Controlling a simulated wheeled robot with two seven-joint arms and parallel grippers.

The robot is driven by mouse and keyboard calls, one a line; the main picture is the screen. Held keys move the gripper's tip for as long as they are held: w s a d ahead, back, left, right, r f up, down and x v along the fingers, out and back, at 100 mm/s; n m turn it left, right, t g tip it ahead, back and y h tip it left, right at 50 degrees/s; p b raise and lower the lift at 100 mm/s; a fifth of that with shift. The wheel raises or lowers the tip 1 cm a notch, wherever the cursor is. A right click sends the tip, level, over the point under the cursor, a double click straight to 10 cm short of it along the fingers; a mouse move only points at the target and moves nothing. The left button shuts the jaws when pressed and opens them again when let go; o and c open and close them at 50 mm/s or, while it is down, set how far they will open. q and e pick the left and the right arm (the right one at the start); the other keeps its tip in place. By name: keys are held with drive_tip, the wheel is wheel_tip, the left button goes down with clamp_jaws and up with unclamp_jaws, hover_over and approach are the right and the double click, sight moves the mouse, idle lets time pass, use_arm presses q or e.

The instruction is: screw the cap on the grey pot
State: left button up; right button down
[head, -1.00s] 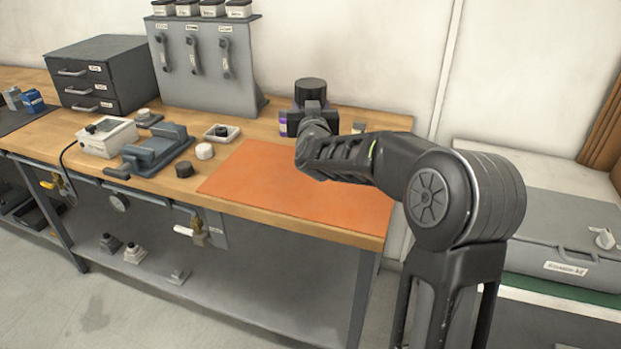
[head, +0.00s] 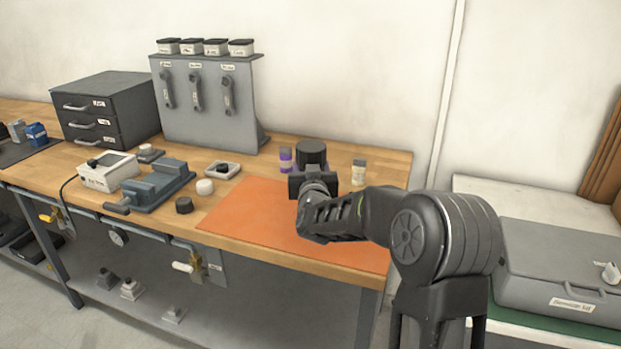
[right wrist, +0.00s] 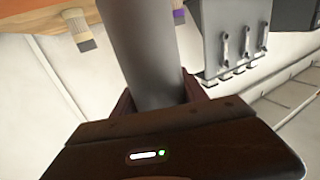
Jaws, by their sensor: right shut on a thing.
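My right gripper (head: 312,180) is over the back part of the orange mat (head: 240,222). It is shut on a dark grey cylinder, the grey pot (head: 311,152), which stands up out of the jaws. In the right wrist view the pot (right wrist: 142,50) is a smooth grey cylinder between the two fingers (right wrist: 155,98). Its far end runs out of that picture. A black round cap (head: 184,205) and a white round cap (head: 204,187) lie on the bench left of the mat. I cannot tell which cap fits the pot. My left gripper is out of view.
Left are a blue-grey vise (head: 160,188), a small tray (head: 222,169) with a dark piece, and a white box (head: 108,171). A grey rack (head: 208,105) stands behind. The mat's front is clear.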

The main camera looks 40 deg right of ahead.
drive_tip(key=shift+f, duration=1.85)
drive_tip(key=c, duration=0.6)
unclamp_jaws()
drive_tip(key=shift+f, duration=0.15)
